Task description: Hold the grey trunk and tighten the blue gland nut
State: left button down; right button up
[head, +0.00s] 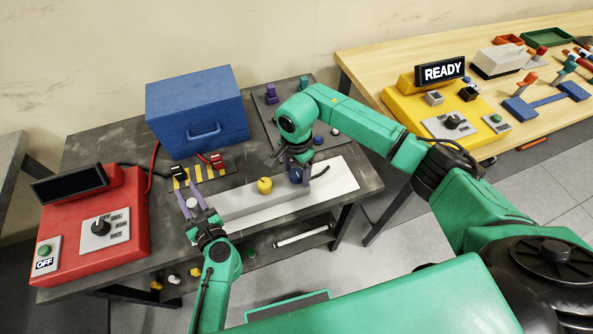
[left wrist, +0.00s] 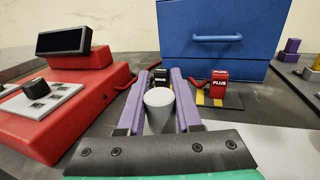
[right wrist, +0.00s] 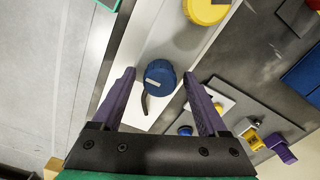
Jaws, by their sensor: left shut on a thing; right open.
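The long grey trunk (head: 240,203) lies on a white strip along the front of the dark workbench. At its left end a round pale grey post (left wrist: 160,108) stands between the purple fingers of my left gripper (head: 186,190), which is shut on it. A yellow nut (head: 264,185) sits mid-trunk. The blue gland nut (head: 296,175) is near the right end, with a short black cable. My right gripper (right wrist: 160,76) is open over the blue nut (right wrist: 158,72), which appears between its fingertips in the right wrist view; whether they touch it I cannot tell.
A red box (head: 95,225) reading OFF stands at left. A blue case (head: 198,108) and red and black PLUS/MINUS terminals (head: 195,174) are behind the trunk. A grey panel with small parts (head: 318,140) is behind right. A wooden table (head: 400,55) holds a yellow READY box (head: 440,112).

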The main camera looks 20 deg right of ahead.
grip_shut()
